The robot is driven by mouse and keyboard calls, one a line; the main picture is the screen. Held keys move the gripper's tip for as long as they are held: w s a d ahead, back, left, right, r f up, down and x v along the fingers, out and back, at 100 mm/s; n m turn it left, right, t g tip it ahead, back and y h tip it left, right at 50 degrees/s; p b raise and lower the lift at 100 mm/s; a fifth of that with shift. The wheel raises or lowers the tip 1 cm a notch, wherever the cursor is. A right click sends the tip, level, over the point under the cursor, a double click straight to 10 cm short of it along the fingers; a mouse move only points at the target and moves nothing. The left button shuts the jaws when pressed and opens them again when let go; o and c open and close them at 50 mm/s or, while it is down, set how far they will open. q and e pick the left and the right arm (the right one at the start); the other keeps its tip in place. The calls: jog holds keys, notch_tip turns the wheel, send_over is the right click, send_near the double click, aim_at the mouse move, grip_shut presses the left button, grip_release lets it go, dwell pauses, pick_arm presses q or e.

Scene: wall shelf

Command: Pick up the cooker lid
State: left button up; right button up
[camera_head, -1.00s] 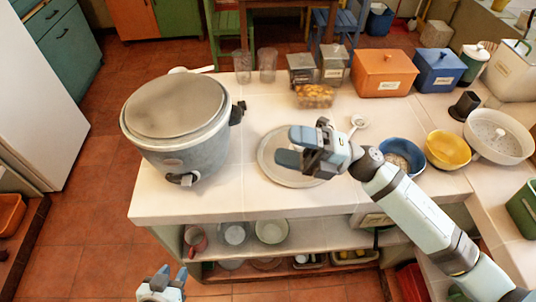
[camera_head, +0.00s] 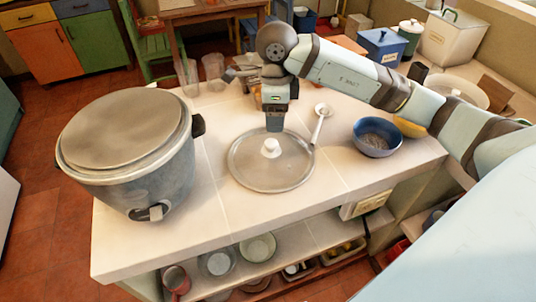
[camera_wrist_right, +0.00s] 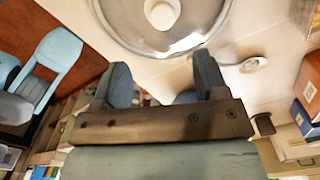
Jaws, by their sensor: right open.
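The cooker lid (camera_head: 250,177) is a round, grey, shiny disc with a white knob (camera_head: 270,147). It lies flat on the pale counter, right of the big grey cooker (camera_head: 150,185). It also shows at the top of the right wrist view (camera_wrist_right: 195,40). My right gripper (camera_head: 275,128) points down at the lid's far side, close to the knob. Its two blue-grey fingers (camera_wrist_right: 164,82) are apart with nothing between them. I cannot tell whether they touch the lid. My left gripper is not in the head view.
A white ladle (camera_head: 320,122) lies right of the lid, close to its rim. A blue bowl (camera_head: 365,150) stands further right. Clear glasses (camera_head: 188,78) stand behind. The counter in front of the lid is clear. Dishes lie on the shelf below.

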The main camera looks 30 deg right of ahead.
send_over(271, 142)
jog(key=f, duration=0.2)
jog(key=s+f, duration=0.1)
jog(key=f, duration=0.1)
jog(key=shift+d+f, duration=0.15)
jog(key=f, duration=0.3)
jog(key=w+f, duration=0.1)
jog(key=f, duration=0.1)
jog(key=shift+f, duration=0.1)
grip_shut()
